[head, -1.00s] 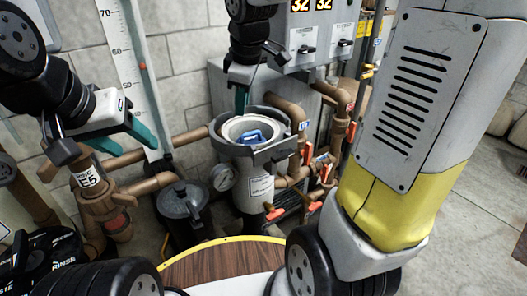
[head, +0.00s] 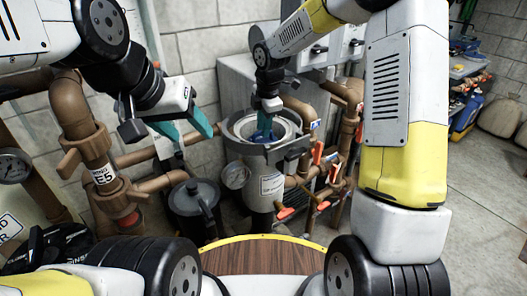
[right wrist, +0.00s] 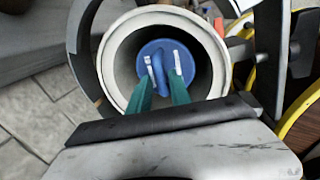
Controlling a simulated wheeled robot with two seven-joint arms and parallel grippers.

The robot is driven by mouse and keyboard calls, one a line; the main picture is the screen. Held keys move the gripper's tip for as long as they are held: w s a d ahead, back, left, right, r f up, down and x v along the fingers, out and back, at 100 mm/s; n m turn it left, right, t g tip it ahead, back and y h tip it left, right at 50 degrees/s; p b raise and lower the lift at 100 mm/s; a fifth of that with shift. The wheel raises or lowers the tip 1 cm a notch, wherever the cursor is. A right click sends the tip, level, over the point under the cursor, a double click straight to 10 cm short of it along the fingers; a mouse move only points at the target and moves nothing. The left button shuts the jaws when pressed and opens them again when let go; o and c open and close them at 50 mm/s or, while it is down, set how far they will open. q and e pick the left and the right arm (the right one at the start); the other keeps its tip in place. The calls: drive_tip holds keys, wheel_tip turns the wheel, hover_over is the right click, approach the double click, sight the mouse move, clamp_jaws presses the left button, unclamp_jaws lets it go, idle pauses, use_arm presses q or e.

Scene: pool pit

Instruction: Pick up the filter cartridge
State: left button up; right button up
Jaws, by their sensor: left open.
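The filter cartridge (right wrist: 153,52) shows as a blue round top with a raised blue handle, deep inside a pale round-mouthed housing (right wrist: 122,87). In the head view its blue top (head: 264,136) is partly hidden by my right gripper. My right gripper (right wrist: 163,70) points down into the housing mouth. Its teal fingers are apart, on either side of the blue handle; I cannot tell whether they touch it. My left gripper (head: 192,132) is open and empty, in the air left of the housing.
A black lidded canister (head: 196,207) stands left of the housing. Brown pipes with orange-handled valves (head: 285,213) crowd its right side, and a pressure gauge (head: 236,176) sits on its left. A round wooden top with a yellow rim (head: 262,255) is in front. Open floor lies right.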

drive_tip(key=shift+w+f, duration=0.15)
drive_tip(key=shift+f, duration=0.6)
drive_tip(key=shift+w+f, duration=0.1)
drive_tip(key=shift+f, duration=0.6)
clamp_jaws()
drive_tip(key=shift+r, duration=0.1)
